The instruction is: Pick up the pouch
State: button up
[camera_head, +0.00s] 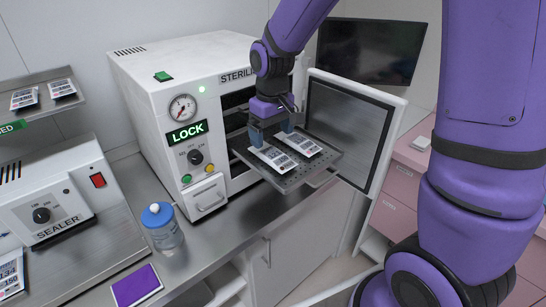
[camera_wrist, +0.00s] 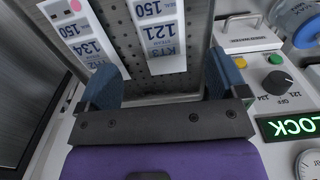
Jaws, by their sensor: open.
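Two white printed pouches lie side by side on a perforated metal tray (camera_head: 287,184) pulled out of the sterilizer. The left pouch (camera_head: 273,158) and the right pouch (camera_head: 303,145) both have their near ends clear in the head view. In the wrist view, one pouch marked 121 (camera_wrist: 160,40) extends toward the space between my fingers, and a pouch marked 134 (camera_wrist: 88,42) lies left of it, near the left finger. My gripper (camera_head: 272,139) is open and empty over the far part of the tray; its blue fingers also show in the wrist view (camera_wrist: 160,72). Finger contact cannot be told.
The sterilizer (camera_head: 150,90) has its door (camera_head: 345,130) open to the right of the tray. A blue-capped bottle (camera_head: 163,232) and a purple pad (camera_head: 136,285) are on the counter. A sealer (camera_head: 65,205) stands left. More pouches (camera_head: 24,98) lie on a shelf.

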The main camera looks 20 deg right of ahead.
aim_at(274, 154)
jog(key=shift+s+d+f, duration=0.1)
jog(key=shift+s+f, duration=0.15)
jog(key=shift+f, duration=1.25)
jog(key=shift+s+f, duration=0.2)
jog(key=shift+f, duration=1.3)
jog(key=c, duration=1)
